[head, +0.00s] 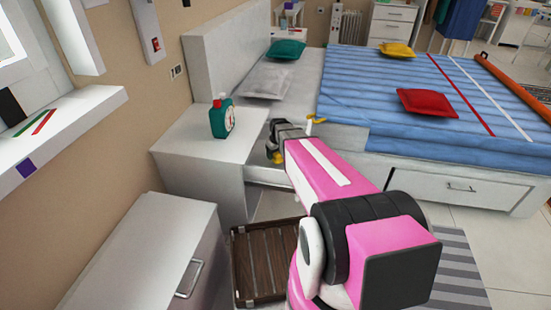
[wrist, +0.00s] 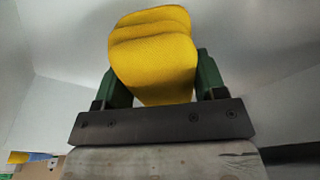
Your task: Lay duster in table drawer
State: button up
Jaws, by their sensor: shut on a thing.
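My gripper (head: 278,148) is shut on the yellow duster (wrist: 152,58), which shows large between the two green fingers in the wrist view. In the head view only small bits of yellow (head: 277,157) show at the gripper. The white bedside table (head: 205,137) stands left of my gripper. Its drawer (head: 267,176) appears pulled out, under the gripper, and my arm hides much of it. In the wrist view pale walls surround the duster. I cannot tell whether the duster touches the drawer.
A green bottle-like item (head: 222,117) stands on the table top. The bed (head: 400,95) with red and yellow cushions is to the right. A brown slatted crate (head: 262,262) lies on the floor below, and a grey cabinet (head: 150,250) stands front left.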

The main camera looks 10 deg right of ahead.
aim_at(278, 153)
jog(key=shift+f, duration=1.3)
jog(key=o, duration=0.9)
jog(key=shift+f, duration=0.15)
jog(key=r, duration=0.4)
jog(key=s+r, duration=0.1)
jog(key=r, duration=0.7)
jog(key=shift+s+d+r, duration=0.1)
jog(key=shift+s+d, duration=0.2)
jog(key=shift+d, duration=0.05)
